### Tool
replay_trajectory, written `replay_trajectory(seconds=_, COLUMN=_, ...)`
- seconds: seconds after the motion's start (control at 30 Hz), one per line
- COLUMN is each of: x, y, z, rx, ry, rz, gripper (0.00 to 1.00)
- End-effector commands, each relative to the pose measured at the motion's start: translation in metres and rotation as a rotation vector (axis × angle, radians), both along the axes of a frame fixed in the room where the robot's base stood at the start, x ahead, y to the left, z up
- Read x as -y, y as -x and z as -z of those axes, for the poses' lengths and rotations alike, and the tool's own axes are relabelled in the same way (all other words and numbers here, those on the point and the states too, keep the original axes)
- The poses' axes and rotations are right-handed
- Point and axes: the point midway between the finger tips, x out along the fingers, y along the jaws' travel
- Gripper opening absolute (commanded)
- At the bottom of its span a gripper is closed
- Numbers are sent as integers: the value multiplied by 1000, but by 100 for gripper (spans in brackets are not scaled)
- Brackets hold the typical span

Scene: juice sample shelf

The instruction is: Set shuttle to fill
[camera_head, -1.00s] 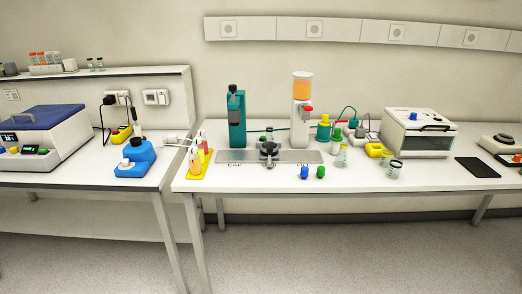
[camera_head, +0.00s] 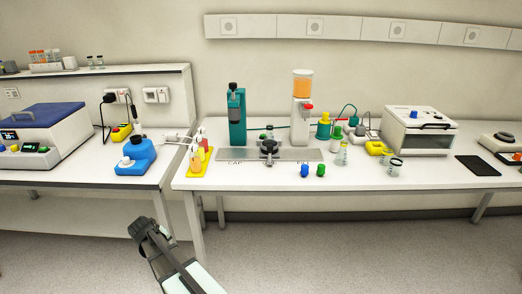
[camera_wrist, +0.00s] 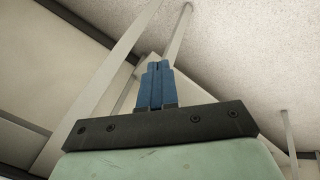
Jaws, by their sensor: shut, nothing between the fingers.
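The shuttle (camera_head: 268,147), a small dark piece with a black knob, stands near the middle of a grey rail plate (camera_head: 229,156) on the right-hand table. The plate is marked CAP at its left and, it seems, FILL at its right, below the white dispenser (camera_head: 301,115) with an orange container on top. A teal device (camera_head: 236,118) stands behind the CAP end. My gripper's blue fingers (camera_wrist: 157,72) are together and empty in the wrist view, well away from the shuttle. In the head view my arm shows low, in front of the tables; its fingertips are not clear there.
Blue (camera_head: 304,171) and green (camera_head: 320,170) caps stand in front of the plate. A yellow tray (camera_head: 193,172) with small bottles is at its left, and jars (camera_head: 394,166) are at its right. A gap separates the two tables.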

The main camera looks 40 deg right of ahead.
Motion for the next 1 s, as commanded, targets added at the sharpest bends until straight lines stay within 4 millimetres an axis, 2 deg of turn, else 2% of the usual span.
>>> replay_trajectory(seconds=0.03, x=3, y=-16, z=-21, rx=33, ry=12, rz=-1, gripper=0)
replay_trajectory(seconds=0.2, x=15, y=-51, z=-85, rx=126, ry=54, rz=3, gripper=0)
replay_trajectory(seconds=0.37, x=37, y=-74, z=-147, rx=199, ry=92, rz=30, gripper=0)
replay_trajectory(seconds=0.5, x=71, y=-82, z=-196, rx=240, ry=121, rz=85, gripper=0)
replay_trajectory(seconds=0.57, x=93, y=-81, z=-217, rx=249, ry=132, rz=125, gripper=0)
replay_trajectory(seconds=0.67, x=142, y=-71, z=-251, rx=251, ry=148, rz=217, gripper=0)
replay_trajectory(seconds=0.8, x=209, y=-45, z=-287, rx=231, ry=162, rz=352, gripper=0)
replay_trajectory(seconds=1.0, x=290, y=2, z=-330, rx=202, ry=170, rz=533, gripper=0)
